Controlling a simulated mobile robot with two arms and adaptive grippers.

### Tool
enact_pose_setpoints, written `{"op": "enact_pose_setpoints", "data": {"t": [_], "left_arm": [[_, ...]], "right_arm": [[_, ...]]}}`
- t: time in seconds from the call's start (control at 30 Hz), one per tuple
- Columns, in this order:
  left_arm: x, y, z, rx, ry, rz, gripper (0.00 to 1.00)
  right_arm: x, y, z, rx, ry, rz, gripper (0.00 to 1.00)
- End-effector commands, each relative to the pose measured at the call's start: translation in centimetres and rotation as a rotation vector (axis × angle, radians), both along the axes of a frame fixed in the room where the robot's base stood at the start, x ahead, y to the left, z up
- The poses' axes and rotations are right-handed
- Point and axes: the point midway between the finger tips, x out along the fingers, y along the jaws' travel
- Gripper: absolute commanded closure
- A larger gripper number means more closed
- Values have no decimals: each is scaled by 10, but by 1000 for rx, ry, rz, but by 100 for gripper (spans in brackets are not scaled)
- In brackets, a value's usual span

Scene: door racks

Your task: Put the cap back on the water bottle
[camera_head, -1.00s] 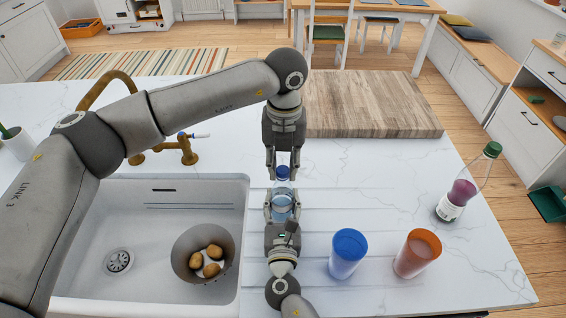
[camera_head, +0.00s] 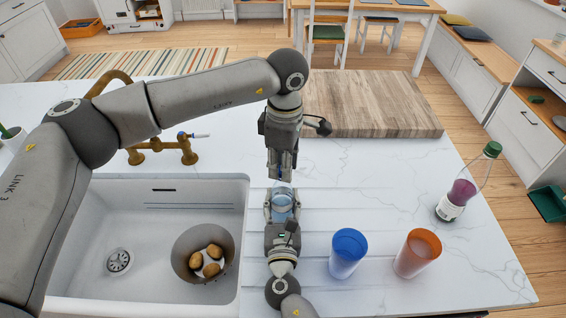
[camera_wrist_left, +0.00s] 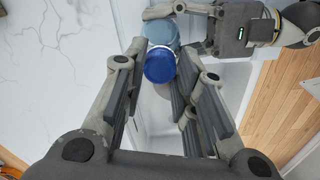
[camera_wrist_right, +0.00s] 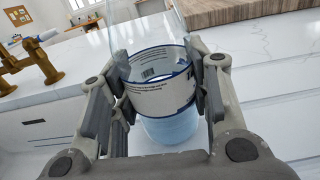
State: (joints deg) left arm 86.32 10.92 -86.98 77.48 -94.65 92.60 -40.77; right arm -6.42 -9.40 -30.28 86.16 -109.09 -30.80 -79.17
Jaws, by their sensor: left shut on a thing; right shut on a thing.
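The water bottle (camera_head: 283,202), clear with pale blue water, stands upright on the white counter. My right gripper (camera_head: 282,212) is shut around its body. The right wrist view shows the bottle's printed label (camera_wrist_right: 160,98) between the fingers; the bottle's top is out of that frame. My left gripper (camera_head: 282,177) points down above the bottle and is shut on the blue cap (camera_wrist_left: 160,65). In the left wrist view the cap lies over the bottle's top (camera_wrist_left: 162,32). I cannot tell whether cap and neck touch. In the head view the left gripper mostly hides the cap.
A sink (camera_head: 90,240) with a bowl of potatoes (camera_head: 207,260) is left of the bottle. A blue cup (camera_head: 348,252) and an orange cup (camera_head: 417,252) stand to the right, with a green-topped bottle (camera_head: 460,190) beyond. A wooden board (camera_head: 370,103) lies behind.

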Motion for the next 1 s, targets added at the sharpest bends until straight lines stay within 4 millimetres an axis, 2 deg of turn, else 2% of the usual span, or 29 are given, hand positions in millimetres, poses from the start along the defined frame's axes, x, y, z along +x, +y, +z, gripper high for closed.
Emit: {"op": "enact_pose_setpoints", "data": {"t": [0.8,0.9,1.0], "left_arm": [[-1,0,0,1,26,-1490,81],[-1,0,-1,1,29,-1629,81],[-1,0,-1,0,29,-1640,81]], "right_arm": [[-1,0,-3,1,6,0,100],[-1,-1,-3,1,6,0,100],[-1,-1,-3,1,6,0,100]]}}
